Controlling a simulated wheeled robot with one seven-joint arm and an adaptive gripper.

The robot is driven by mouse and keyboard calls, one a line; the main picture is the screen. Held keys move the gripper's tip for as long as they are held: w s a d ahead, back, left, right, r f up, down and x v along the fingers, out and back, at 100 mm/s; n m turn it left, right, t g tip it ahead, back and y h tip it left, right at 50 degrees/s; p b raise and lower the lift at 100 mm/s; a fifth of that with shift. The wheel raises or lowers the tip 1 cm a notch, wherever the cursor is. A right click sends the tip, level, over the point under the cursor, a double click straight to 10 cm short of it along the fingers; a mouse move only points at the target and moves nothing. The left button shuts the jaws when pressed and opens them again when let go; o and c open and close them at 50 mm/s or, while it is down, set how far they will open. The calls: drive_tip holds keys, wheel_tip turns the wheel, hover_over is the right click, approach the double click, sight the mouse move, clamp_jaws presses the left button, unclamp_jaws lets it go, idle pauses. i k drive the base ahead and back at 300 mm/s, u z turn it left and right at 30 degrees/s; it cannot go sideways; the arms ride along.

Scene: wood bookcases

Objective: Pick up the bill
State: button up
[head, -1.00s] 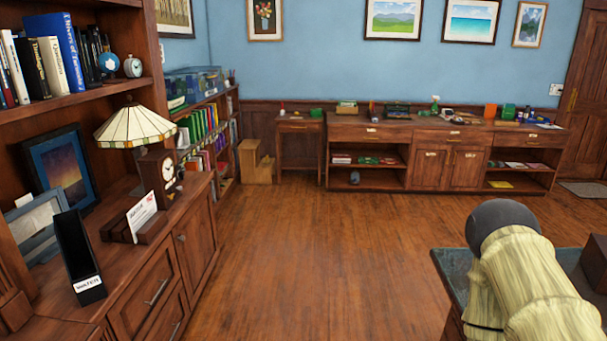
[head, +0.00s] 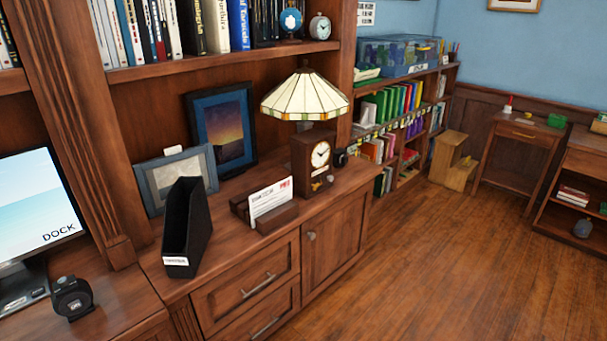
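The bill looks to be the white paper (head: 270,198) with a small red mark, standing upright and slightly tilted in a wooden holder (head: 278,218) on the bookcase's counter. Its print is too small to read surely. The holder stands in front of the lamp and to the left of the wooden clock. My gripper is not in view.
A black file holder (head: 187,228) stands left of the paper, near the counter's front edge. Picture frames (head: 222,128) lean behind. A stained-glass lamp (head: 304,97) and a wooden clock (head: 313,163) stand to the right. The wood floor (head: 420,270) at right is clear.

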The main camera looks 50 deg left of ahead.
sight(261, 203)
drive_tip(key=i, duration=1.3)
drive_tip(key=u, duration=0.35)
drive_tip(key=i, duration=1.2)
drive_tip(key=u, duration=3.4)
